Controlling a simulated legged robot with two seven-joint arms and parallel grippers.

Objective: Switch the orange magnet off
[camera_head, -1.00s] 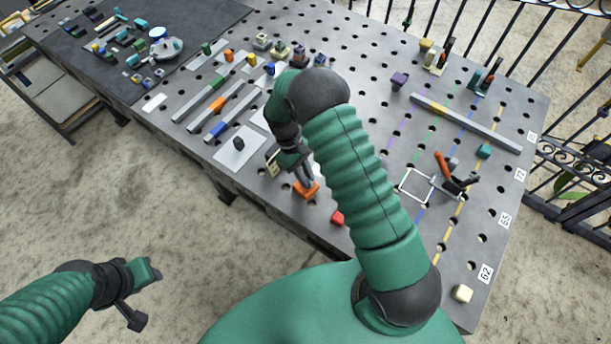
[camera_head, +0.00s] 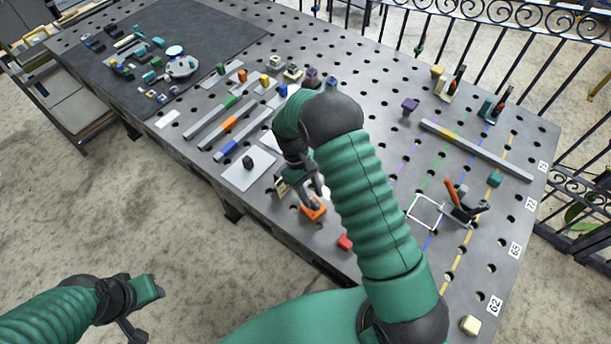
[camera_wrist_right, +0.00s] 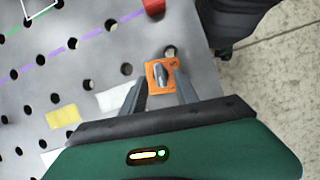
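The orange magnet (camera_head: 313,208) sits on the perforated metal table near its front edge. In the right wrist view it is an orange block (camera_wrist_right: 161,76) with a grey knob (camera_wrist_right: 159,73) on top. My right gripper (camera_head: 314,200) is over the magnet. In the wrist view its two fingers (camera_wrist_right: 160,85) stand apart, one on each side of the knob's near end; I cannot tell whether they touch it. My left gripper (camera_head: 143,310) hangs off the table at the lower left, and its fingers are not clear.
A red block (camera_head: 344,242) lies to the right of the magnet, also in the wrist view (camera_wrist_right: 153,8). A grey plate with a black knob (camera_head: 248,168) is to the left. An orange-handled clamp (camera_head: 458,200) stands farther right.

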